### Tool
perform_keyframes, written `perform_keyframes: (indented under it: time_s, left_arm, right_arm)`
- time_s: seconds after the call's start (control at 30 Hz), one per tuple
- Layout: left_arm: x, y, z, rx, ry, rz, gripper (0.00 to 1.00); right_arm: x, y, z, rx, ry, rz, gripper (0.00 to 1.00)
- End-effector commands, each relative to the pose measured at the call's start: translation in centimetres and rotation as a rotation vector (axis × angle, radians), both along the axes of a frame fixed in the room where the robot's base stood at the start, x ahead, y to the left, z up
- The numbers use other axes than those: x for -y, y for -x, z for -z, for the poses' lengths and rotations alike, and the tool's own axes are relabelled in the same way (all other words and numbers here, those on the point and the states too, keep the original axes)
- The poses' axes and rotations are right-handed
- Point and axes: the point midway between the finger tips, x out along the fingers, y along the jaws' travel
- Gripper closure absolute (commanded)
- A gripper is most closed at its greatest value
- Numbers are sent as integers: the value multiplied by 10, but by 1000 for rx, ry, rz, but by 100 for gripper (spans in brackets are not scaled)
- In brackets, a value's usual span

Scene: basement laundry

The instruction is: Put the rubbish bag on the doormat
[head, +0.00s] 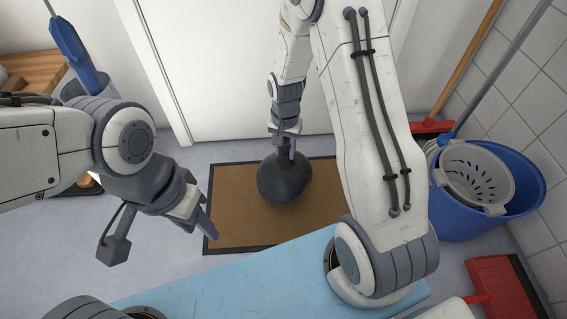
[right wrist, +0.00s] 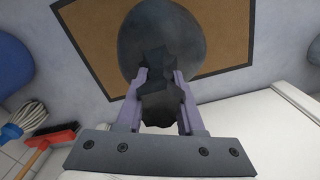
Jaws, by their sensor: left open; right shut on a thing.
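The rubbish bag (head: 284,182) is dark grey and round, with a gathered neck. In the head view it is over the middle of the brown doormat (head: 235,215), which has a dark border and lies in front of the white door. My right gripper (head: 287,150) is shut on the bag's neck from above. In the right wrist view the neck (right wrist: 160,105) is between the two fingers and the bag's body is over the doormat (right wrist: 100,45). I cannot tell whether the bag touches the mat. My left gripper (head: 207,222) is open and empty, left of the mat.
A blue bucket (head: 500,210) with a grey strainer stands at the right. A red broom (head: 432,126) and a red dustpan (head: 498,285) are near it. The white door (head: 225,70) is just behind the mat. A wooden piece (head: 35,70) is at the far left.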

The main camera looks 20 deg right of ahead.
Motion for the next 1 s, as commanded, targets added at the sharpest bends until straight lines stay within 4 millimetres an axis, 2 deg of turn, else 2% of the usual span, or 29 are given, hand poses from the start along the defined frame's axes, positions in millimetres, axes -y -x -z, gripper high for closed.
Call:
perform_keyframes:
  time_s: [0.23, 0.5, 0.93, 0.97, 1.0]
  left_arm:
    - [0, 0, 10, 0, 0, 0, 58]
    - [0, 0, 38, 0, 0, 0, 58]
    - [0, 0, 37, 0, 0, 0, 58]
    - [0, 0, 37, 0, 0, 0, 58]
    - [0, 0, 37, 0, 0, 0, 58]
  right_arm:
    - [-5, -5, 10, 1, 0, 1, 100]
    - [-4, -5, 43, 1, 0, 1, 100]
    - [-4, -5, 45, 2, 0, 1, 100]
    - [-4, -4, 46, 0, 0, 1, 59]
    - [-4, -4, 46, 0, 0, 0, 44]
